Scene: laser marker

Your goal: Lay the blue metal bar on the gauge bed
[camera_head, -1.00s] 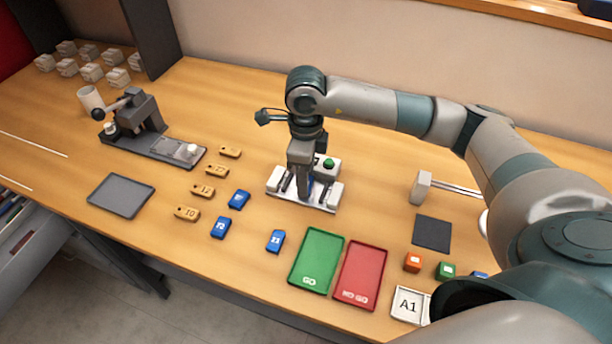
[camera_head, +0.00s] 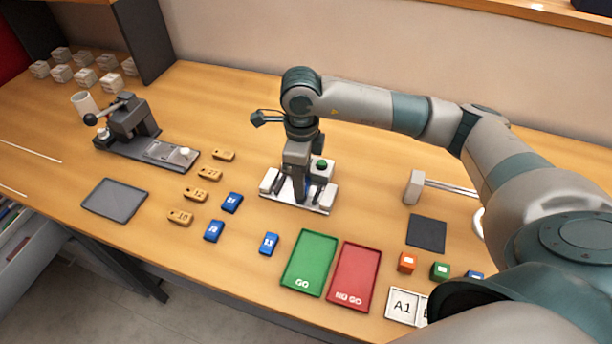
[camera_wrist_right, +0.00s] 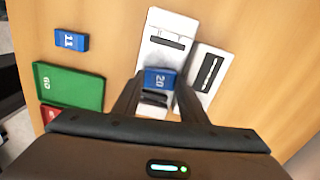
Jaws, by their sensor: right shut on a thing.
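The gauge (camera_head: 325,196) is a white fixture with dark slots and a green button, standing mid-table. It also shows in the wrist view (camera_wrist_right: 168,27). My right gripper (camera_head: 301,196) points down over its middle. In the wrist view, my right gripper (camera_wrist_right: 160,95) is shut on a blue metal bar (camera_wrist_right: 160,78) marked 20, with a finger on each side. The bar is at the gauge bed, between the white blocks; whether it touches the bed I cannot tell. In the head view the fingers mostly hide it. My left gripper is out of view.
Three blue bars, one here (camera_head: 269,244), and several brass tags (camera_head: 209,174) lie left of the gauge. A green GO tray (camera_head: 310,262) and a red NO GO tray (camera_head: 354,275) lie in front. A lever press (camera_head: 132,125) stands at left, a dark pad (camera_head: 426,233) at right.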

